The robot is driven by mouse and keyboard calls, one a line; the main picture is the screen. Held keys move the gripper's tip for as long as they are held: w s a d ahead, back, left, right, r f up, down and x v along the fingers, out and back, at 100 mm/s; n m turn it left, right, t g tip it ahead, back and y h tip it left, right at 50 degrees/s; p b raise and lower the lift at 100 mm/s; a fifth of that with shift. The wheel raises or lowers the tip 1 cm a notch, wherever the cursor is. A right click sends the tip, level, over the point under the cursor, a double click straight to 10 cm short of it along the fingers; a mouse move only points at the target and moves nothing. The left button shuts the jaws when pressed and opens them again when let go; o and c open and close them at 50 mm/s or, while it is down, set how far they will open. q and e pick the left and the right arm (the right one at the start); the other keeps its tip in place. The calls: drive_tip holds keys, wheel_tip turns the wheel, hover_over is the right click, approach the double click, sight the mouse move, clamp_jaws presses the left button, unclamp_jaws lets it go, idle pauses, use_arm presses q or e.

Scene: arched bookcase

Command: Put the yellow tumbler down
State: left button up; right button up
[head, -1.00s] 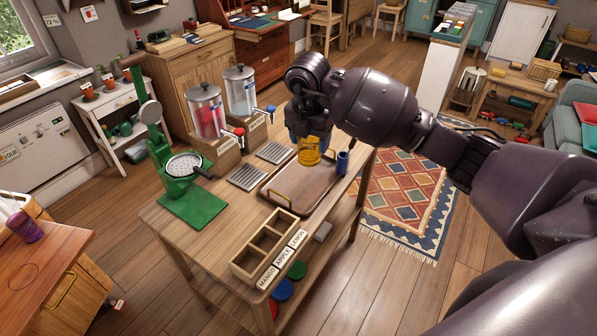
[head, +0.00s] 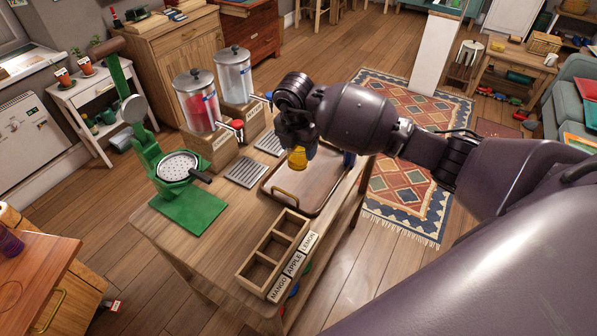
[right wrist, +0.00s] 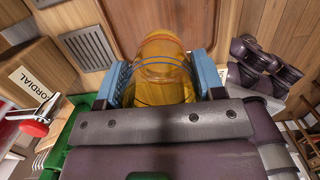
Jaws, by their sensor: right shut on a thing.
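The yellow tumbler (head: 297,158) is over the far part of the wooden tray (head: 314,200) on the table. My right gripper (head: 300,148) is shut on it from above. In the right wrist view the see-through tumbler (right wrist: 163,75) is between the blue finger pads of my right gripper (right wrist: 163,85), with the brown tray (right wrist: 140,14) beyond it. I cannot tell whether its base touches the tray. My left gripper is not in view.
A blue cup (head: 349,159) stands at the tray's far right, partly behind my arm. Metal drip grates (head: 246,174), drink dispensers (head: 197,110) and a green press (head: 180,175) stand to the left. A compartment box (head: 273,252) labelled mango, apple, lemon is in front.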

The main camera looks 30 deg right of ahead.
sight(299, 156)
wheel_tip(299, 156, down, 4)
drive_tip(key=shift+r, duration=0.25)
wheel_tip(299, 156, down, 6)
drive_tip(key=shift+r+b, duration=0.2)
drive_tip(key=shift+b, duration=0.45)
drive_tip(key=shift+f, duration=0.15)
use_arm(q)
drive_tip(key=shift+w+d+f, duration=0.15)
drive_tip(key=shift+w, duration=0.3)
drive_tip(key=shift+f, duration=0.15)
use_arm(e)
drive_tip(key=o, duration=1.1)
